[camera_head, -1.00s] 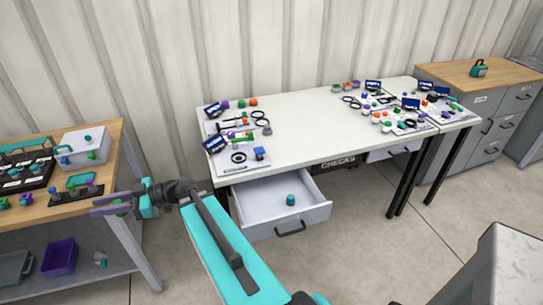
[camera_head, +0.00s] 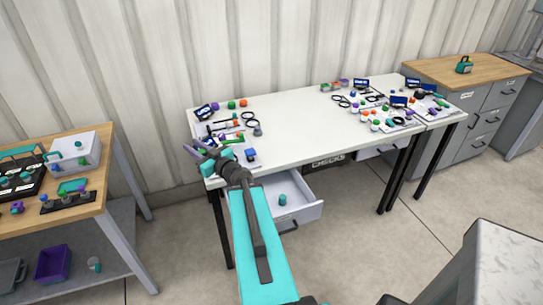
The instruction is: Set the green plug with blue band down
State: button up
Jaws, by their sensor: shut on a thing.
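My gripper (camera_head: 200,150), with purple fingers, is over the left front edge of the white table (camera_head: 285,133). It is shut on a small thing. In the earlier view a green piece shows between the fingers, which fits the green plug; now the arm and fingers mostly hide it, and its blue band cannot be made out. I cannot tell whether it touches the table.
Small coloured parts and a blue-screened device (camera_head: 206,112) crowd the table's left end. The table's middle is clear. An open drawer (camera_head: 300,211) below holds a teal cylinder (camera_head: 283,200). A wooden bench (camera_head: 92,207) with a white bin (camera_head: 80,150) stands left.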

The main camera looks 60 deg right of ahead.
jog(key=s+d+f+m+g+h, duration=0.2)
jog(key=s+d+f+m+h, duration=0.1)
jog(key=s+d, duration=0.4)
jog(key=s+d+f+m+g+h+p, duration=0.1)
jog(key=s+d+f+m+g+h, duration=0.2)
jog(key=s+d+h, duration=0.2)
jog(key=s+d+f+m+g+h, duration=0.3)
jog(key=s+d, duration=0.6)
jog(key=s, duration=0.3)
jog(key=shift+s+d+m+h+p, duration=0.3)
jog(key=shift+h+p, duration=0.05)
jog(key=shift+h, duration=0.35)
jog(key=shift+w+d+f+b, duration=0.1)
jog(key=shift+w+f+b, duration=0.1)
jog(key=shift+b, duration=0.2)
jog(key=b+x, duration=0.1)
jog(key=b, duration=0.2)
jog(key=b+x, duration=0.2)
jog(key=b, duration=0.2)
jog(key=b+x, duration=0.1)
jog(key=b, duration=0.2)
jog(key=shift+w+f, duration=0.25)
jog(key=shift+w, duration=0.35)
jog(key=shift+d+b, duration=0.1)
jog(key=shift+b, duration=0.35)
